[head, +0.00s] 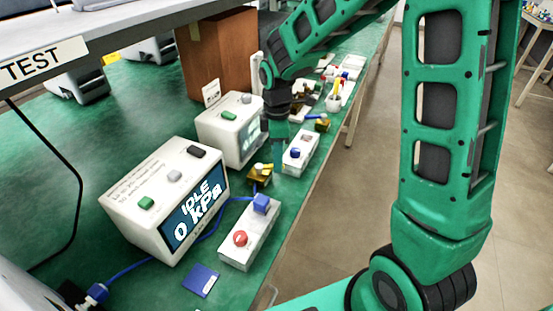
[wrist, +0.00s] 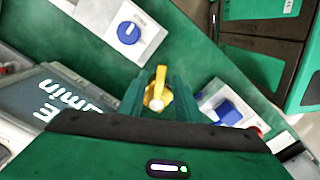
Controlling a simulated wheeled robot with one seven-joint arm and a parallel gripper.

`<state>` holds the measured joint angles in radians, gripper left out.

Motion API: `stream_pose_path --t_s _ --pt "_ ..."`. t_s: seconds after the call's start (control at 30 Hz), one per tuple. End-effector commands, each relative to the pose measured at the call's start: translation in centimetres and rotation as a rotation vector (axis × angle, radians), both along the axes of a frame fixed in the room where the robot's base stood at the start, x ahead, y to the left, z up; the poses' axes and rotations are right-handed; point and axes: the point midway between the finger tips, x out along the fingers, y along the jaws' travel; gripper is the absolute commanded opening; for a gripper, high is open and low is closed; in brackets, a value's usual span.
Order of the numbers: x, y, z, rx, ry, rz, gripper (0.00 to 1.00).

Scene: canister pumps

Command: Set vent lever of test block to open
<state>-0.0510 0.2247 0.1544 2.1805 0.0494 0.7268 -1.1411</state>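The test block is a small brass block (head: 260,177) with a yellow vent lever (head: 268,167). It stands on the green bench between two white boxes. In the wrist view, the yellow lever (wrist: 160,77) points up in the picture from a pale round pivot, over the brass body (wrist: 150,100). My gripper (head: 279,140) is above the bench, close to the block. In the wrist view, its two green fingers (wrist: 158,98) are apart, with the lever and block showing between them. I see a gap on both sides; contact cannot be told.
A white meter (head: 150,190) reads IDLE 0 kPa; another meter (head: 228,132) stands behind it. White boxes with a blue knob (head: 300,152) and a red button (head: 250,235) flank the block. A second brass block (head: 322,124) is farther back. A TEST shelf (head: 45,60) overhangs upper left.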

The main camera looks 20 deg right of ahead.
Motion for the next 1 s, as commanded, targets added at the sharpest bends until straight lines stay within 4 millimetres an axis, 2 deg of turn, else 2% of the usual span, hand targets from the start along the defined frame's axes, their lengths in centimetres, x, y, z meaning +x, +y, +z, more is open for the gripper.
stream_pose_path --t_s 0.13,0.4,0.43,0.5,0.57,0.87,1.0 --pt "0.0 0.0 -0.8 0.0 0.0 0.0 0.31" --pt "0.0 0.0 -0.9 0.0 -0.001 0.0 0.31" --pt "0.0 0.0 -0.9 0.0 -0.001 0.0 0.29" --pt "0.0 0.0 -0.9 0.0 -0.001 0.0 0.12" --pt "0.0 0.0 -0.9 0.0 -0.001 0.0 0.0" --pt "0.2 -0.4 -0.9 -0.002 -0.002 -0.015 0.0" --pt "0.8 -1.3 -0.9 -0.003 -0.002 -0.057 0.0"
